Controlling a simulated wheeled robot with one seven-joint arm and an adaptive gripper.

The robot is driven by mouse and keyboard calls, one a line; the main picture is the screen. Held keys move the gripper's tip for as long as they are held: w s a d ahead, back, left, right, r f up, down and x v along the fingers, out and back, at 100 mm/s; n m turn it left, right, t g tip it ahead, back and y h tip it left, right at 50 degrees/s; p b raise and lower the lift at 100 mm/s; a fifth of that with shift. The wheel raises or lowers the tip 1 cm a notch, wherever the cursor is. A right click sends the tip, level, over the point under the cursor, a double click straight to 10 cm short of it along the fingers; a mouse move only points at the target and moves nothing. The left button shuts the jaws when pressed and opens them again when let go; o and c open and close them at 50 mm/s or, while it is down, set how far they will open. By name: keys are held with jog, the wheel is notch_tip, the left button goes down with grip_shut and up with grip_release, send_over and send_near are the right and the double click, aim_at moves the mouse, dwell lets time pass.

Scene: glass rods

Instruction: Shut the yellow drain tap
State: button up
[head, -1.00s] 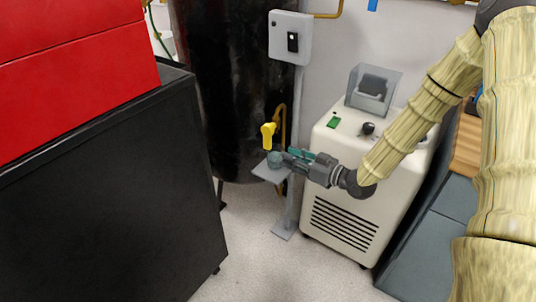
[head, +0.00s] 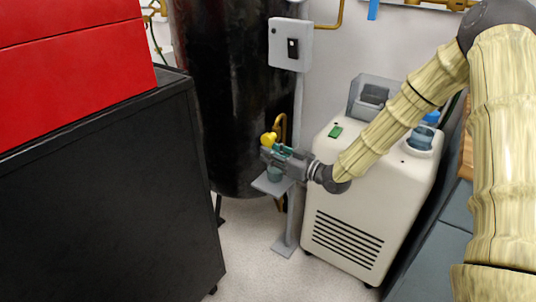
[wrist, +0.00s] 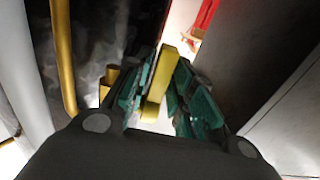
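The yellow drain tap (head: 268,139) is on piping at the lower front of the black tank, just above a small grey shelf. In the head view my gripper (head: 268,153) is at the tap and hides its lower part. In the wrist view the yellow tap handle (wrist: 160,83) stands slightly tilted between the two green-padded fingers of my gripper (wrist: 163,88). The fingers are apart, one on each side of the handle. Whether either pad touches it is hard to tell.
A small grey shelf (head: 270,185) on a grey post is under my gripper, with a greenish vessel (head: 274,173) on it. The black tank (head: 225,100) is behind. A white machine (head: 350,215) is at right and a black cabinet (head: 110,200) at left.

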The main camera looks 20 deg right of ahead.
jog(key=shift+w+a, duration=0.5)
jog(key=shift+w, duration=0.05)
grip_shut()
jog(key=shift+w+f+b, duration=0.1)
jog(key=shift+b, duration=0.2)
